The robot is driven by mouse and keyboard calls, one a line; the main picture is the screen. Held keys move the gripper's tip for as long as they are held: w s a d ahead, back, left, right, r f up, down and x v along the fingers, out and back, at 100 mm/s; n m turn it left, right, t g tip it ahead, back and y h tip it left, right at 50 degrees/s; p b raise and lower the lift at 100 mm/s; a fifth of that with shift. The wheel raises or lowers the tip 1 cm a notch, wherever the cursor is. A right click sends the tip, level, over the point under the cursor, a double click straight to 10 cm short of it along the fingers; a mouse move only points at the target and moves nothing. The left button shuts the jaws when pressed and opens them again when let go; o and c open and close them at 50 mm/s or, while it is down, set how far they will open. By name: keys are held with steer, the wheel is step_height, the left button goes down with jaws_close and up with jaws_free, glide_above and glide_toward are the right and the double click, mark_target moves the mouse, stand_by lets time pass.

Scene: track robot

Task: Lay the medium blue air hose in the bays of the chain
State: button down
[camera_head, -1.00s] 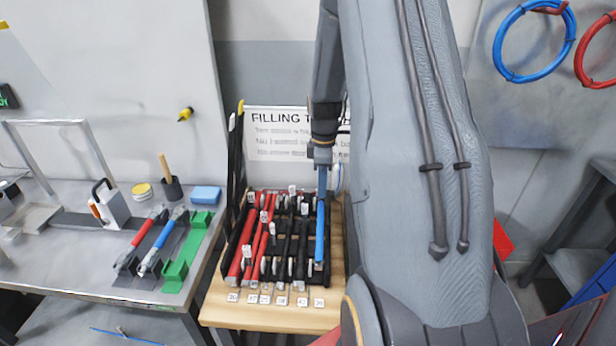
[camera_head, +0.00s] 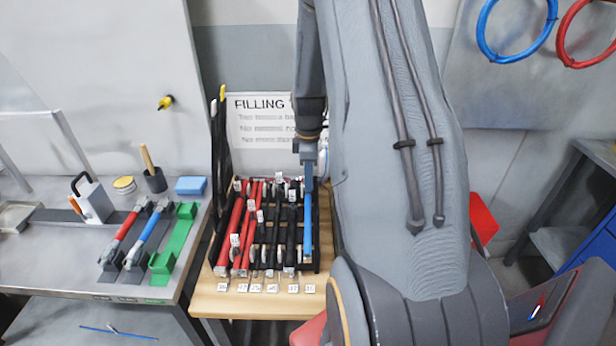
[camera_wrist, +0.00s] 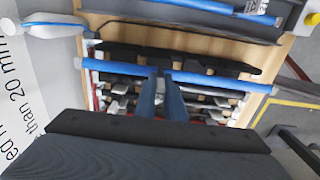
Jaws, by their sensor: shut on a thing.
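In the head view my gripper (camera_head: 308,168) points down at the right side of the rack (camera_head: 318,268). A blue hose (camera_head: 308,225) runs from under it toward the front of the rack. In the wrist view my gripper (camera_wrist: 162,80) is shut on this blue hose (camera_wrist: 110,66), which crosses the picture and sticks out on both sides of the fingers. The hose appears above the rack's dark bars; I cannot tell whether it touches them. Another blue hose (camera_wrist: 200,5) shows at the top of the wrist view. I cannot make out the chain for certain.
Red hoses (camera_head: 233,225) and black hoses with white tags fill the rack left of the blue one. The wooden table (camera_head: 250,300) has number labels along its front. A sign (camera_head: 262,115) stands behind. A metal bench (camera_head: 60,270) with tools is at left.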

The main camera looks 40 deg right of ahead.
mark_target(308, 196)
steer(key=shift+f+b, duration=1.25)
steer(key=shift+f, duration=1.9)
steer(key=c, duration=1.8)
jaws_free()
steer(key=shift+o, duration=0.2)
steer(key=shift+r+b, duration=1.15)
steer(key=shift+r, duration=2.75)
